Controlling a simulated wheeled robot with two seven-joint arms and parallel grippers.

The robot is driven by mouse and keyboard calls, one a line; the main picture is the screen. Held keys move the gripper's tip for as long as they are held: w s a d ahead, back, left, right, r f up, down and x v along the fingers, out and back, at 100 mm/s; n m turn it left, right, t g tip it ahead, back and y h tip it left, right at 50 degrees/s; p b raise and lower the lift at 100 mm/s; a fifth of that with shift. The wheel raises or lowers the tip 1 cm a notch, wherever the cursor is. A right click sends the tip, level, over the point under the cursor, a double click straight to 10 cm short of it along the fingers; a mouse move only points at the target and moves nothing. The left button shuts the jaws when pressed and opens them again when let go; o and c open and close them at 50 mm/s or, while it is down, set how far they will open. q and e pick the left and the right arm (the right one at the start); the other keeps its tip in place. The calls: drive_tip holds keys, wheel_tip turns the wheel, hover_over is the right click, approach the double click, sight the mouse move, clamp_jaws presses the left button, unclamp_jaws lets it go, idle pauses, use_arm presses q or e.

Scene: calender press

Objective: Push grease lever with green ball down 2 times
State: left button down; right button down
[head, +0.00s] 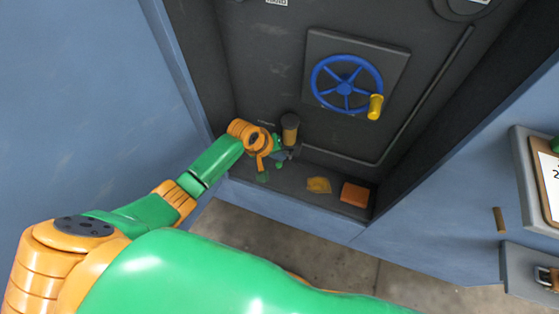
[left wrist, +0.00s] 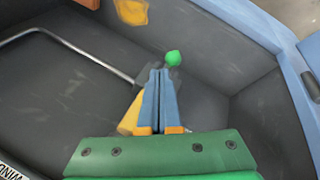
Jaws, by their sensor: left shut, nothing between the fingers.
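The green ball (left wrist: 173,58) of the grease lever shows in the left wrist view, just beyond my left fingertips (left wrist: 160,72). A grey shape lies around and below the ball, partly hidden by the fingers; I cannot tell whether the fingers touch it. A dark cylinder with a yellow lower part (head: 290,128) stands on the alcove's back wall in the head view. My left gripper (head: 286,155) is just below that cylinder, shut and empty. In the head view I cannot clearly separate the ball from my gripper. My right gripper is not in view.
A blue handwheel (head: 346,84) with a yellow handle (head: 375,107) is on the back wall. A yellow cloth (head: 318,185) and an orange block (head: 355,194) lie on the ledge. A grey pipe (head: 421,104) runs along the wall. Blue side panels enclose the alcove.

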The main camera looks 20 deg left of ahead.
sight(278, 165)
use_arm(q)
drive_tip(key=shift+s+f+b, duration=0.2)
drive_tip(key=shift+s+f, duration=0.15)
drive_tip(key=shift+f, duration=0.5)
drive_tip(key=shift+s+f+b, duration=0.2)
drive_tip(key=shift+s+f, duration=0.1)
drive_tip(key=shift+f, duration=0.5)
idle(1.3)
drive_tip(key=shift+r, duration=0.15)
idle(0.4)
drive_tip(key=shift+w+r+p, duration=0.25)
drive_tip(key=shift+r+p, duration=0.3)
drive_tip(key=shift+r, duration=0.1)
drive_tip(key=shift+w+r+p, duration=0.3)
drive_tip(key=shift+r+p, duration=0.2)
drive_tip(key=shift+r, duration=0.1)
drive_tip(key=shift+w+r+p, duration=0.25)
drive_tip(key=shift+r+p, duration=0.3)
drive_tip(key=shift+r, duration=0.1)
drive_tip(key=r+p, duration=0.1)
drive_tip(key=w+r+p, duration=0.1)
drive_tip(key=r, duration=0.1)
drive_tip(key=r+p, duration=0.1)
drive_tip(key=shift+w+r, duration=0.35)
drive_tip(key=shift+w, duration=0.05)
